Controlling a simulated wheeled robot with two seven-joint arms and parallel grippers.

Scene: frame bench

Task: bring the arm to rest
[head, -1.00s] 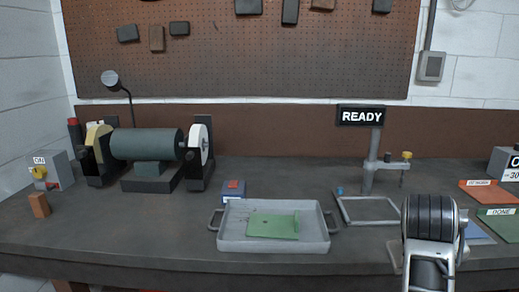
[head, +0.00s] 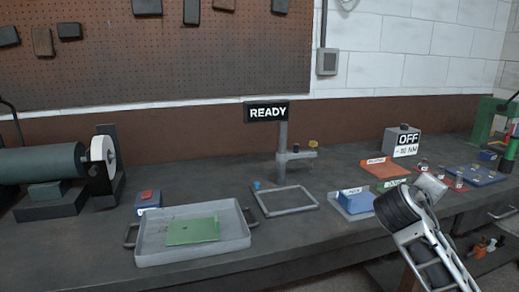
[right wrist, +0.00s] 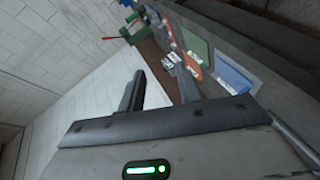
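My right arm enters the head view from the lower right, in front of the bench. My right gripper (right wrist: 158,76) shows in the right wrist view with its two dark fingers apart and nothing between them. It is clear of the bench things, which appear beyond the fingers. In the head view its fingers cannot be made out clearly behind the dark round wrist part. My left arm and gripper are not in view.
A grey tray (head: 150,250) with a green plate (head: 193,231) stands at the bench front. A grey frame (head: 285,213) lies beside the READY sign (head: 266,111) stand. A grinder (head: 40,163) is left.

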